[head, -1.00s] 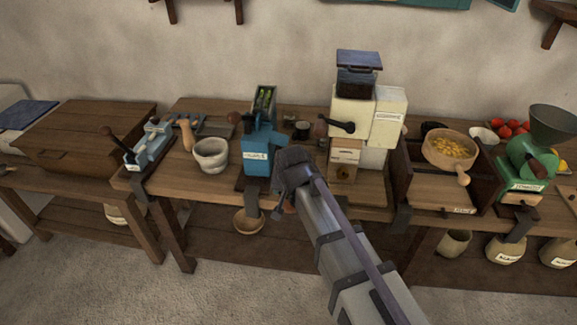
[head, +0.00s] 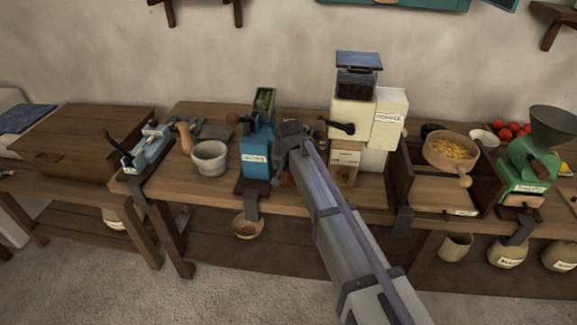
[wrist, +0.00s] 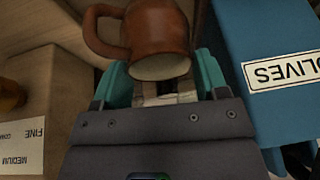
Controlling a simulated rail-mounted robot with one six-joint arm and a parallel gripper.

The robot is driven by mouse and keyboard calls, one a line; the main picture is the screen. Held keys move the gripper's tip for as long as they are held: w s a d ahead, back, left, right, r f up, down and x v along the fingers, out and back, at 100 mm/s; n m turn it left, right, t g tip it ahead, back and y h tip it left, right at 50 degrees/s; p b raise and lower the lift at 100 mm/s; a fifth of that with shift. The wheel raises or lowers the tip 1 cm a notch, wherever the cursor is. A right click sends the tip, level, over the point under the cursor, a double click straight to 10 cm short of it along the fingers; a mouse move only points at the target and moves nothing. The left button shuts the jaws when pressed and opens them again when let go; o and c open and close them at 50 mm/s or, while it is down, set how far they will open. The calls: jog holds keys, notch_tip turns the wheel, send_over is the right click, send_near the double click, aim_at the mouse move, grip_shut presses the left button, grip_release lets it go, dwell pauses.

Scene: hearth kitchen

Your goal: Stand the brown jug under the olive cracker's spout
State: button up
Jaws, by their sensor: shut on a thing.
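The olive cracker (head: 257,155) is a tall blue machine with olives in its top, standing on the bench left of centre. In the wrist view its blue side with the OLIVES label (wrist: 284,70) is close at the right. My gripper (wrist: 163,88), with teal fingers, is shut on the brown jug (wrist: 157,38). The jug's handle points left in that view. In the head view my gripper (head: 290,138) is just right of the cracker; its fingertips and most of the jug are hidden behind my wrist. I cannot make out the spout.
A cream grinder (head: 352,120) with a wooden drawer box stands close on the right of my gripper. A stone mortar (head: 210,158) is left of the cracker. A wooden bowl (head: 247,227) sits on the shelf below. The gap between cracker and grinder is narrow.

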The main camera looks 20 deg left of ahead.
jog(key=shift+f+b, duration=0.3)
jog(key=shift+s+d+f, duration=0.1)
jog(key=shift+f, duration=0.05)
jog(key=shift+b, duration=0.4)
jog(key=shift+s, duration=0.1)
jog(key=o, duration=1.3)
jog(key=shift+o, duration=0.2)
jog(key=p+v, duration=1.2)
jog(key=shift+r, duration=0.4)
